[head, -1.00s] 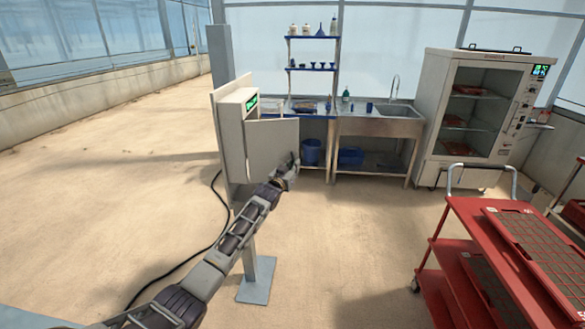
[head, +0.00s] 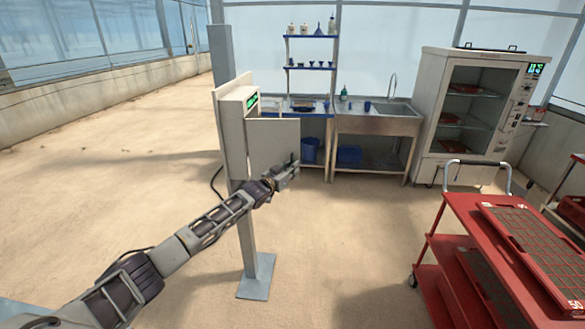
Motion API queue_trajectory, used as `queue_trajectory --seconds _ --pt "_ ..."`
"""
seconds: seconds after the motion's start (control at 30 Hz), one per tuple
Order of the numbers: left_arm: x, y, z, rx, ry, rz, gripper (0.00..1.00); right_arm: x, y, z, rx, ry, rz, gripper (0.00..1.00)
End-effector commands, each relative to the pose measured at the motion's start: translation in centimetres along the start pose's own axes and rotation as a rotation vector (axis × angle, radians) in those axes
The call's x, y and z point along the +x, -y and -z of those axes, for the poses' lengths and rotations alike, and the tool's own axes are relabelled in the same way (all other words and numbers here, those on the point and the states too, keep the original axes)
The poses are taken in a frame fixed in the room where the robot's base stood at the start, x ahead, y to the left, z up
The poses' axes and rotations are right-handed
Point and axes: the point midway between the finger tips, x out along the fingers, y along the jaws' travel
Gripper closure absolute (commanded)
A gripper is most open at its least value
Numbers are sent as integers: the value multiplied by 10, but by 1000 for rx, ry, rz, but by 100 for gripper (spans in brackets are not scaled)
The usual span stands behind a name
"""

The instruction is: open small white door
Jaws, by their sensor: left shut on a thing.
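The small white door (head: 273,142) belongs to a white control box (head: 236,125) with a green display, mounted on a grey post (head: 247,232). The door stands swung out from the box, its face turned toward me. My left gripper (head: 293,168) is at the door's lower right edge and is shut on the door's edge or handle. The exact contact is too small to tell. My right gripper does not show.
A red cart (head: 455,205) with seed trays stands at the right. A steel sink bench (head: 370,125), a blue shelf (head: 311,37) and a glass-door cabinet (head: 425,125) stand behind. The floor at left is clear.

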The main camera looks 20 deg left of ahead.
Motion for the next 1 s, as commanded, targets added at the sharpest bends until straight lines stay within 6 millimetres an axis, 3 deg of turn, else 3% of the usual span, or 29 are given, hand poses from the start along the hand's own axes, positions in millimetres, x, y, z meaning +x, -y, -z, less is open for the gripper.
queue_trajectory --seconds 0.97,1.0 --pt "-8 -3 2 -4 -3 -69 100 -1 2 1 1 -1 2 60" --pt "-7 -3 2 -4 -3 -69 89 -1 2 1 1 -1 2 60"
